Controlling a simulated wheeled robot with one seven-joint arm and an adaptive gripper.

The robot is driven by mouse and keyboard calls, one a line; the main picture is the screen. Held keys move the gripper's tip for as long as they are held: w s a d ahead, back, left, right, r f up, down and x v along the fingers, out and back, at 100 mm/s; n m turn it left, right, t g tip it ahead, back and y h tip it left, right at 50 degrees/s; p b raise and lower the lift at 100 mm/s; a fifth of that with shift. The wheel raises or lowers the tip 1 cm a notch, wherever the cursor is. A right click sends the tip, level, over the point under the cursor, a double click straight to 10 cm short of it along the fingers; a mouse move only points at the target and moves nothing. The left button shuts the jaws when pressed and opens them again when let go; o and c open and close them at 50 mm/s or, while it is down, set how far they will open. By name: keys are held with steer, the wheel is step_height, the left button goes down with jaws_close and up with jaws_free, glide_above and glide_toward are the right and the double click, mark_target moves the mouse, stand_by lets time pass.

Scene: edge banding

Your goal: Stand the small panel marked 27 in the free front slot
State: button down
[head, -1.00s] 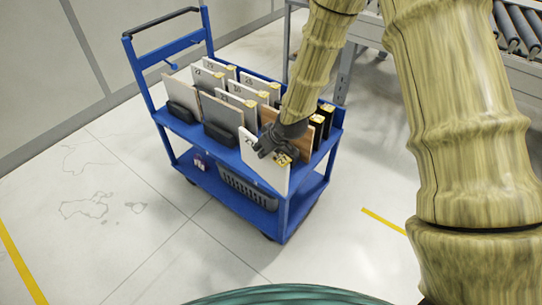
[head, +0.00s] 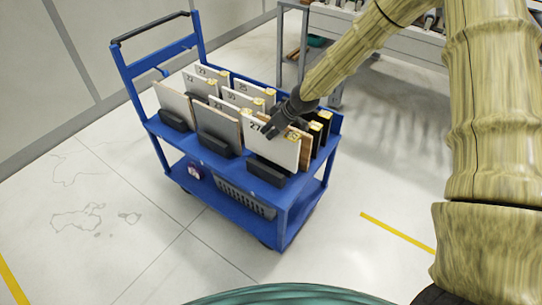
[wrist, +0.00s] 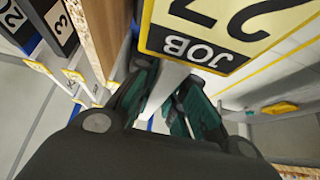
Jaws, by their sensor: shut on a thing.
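The small white panel marked 27 (head: 272,149) stands nearly upright at the front right of the blue cart's top deck. Its lower edge is behind a black slot holder (head: 266,171); whether it is fully seated there is hidden. In the wrist view, the panel's yellow JOB 27 label (wrist: 225,30) is close beside the dark green fingers (wrist: 165,95).
A brown panel and black panels (head: 318,130) stand behind panel 27. A roller conveyor (head: 350,50) is behind the cart.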

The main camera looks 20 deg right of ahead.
mark_target(286, 133)
steer(key=shift+f+p, duration=0.35)
steer(key=shift+f, duration=3.65)
steer(key=c, duration=1.5)
jaws_free()
steer(key=shift+o, duration=0.2)
steer(key=shift+d+r, duration=0.15)
steer(key=shift+r, duration=0.2)
steer(key=v, duration=1.1)
steer(key=shift+s+d+r+b, duration=0.1)
steer(key=shift+s+r+b, duration=0.15)
steer(key=shift+b, duration=0.15)
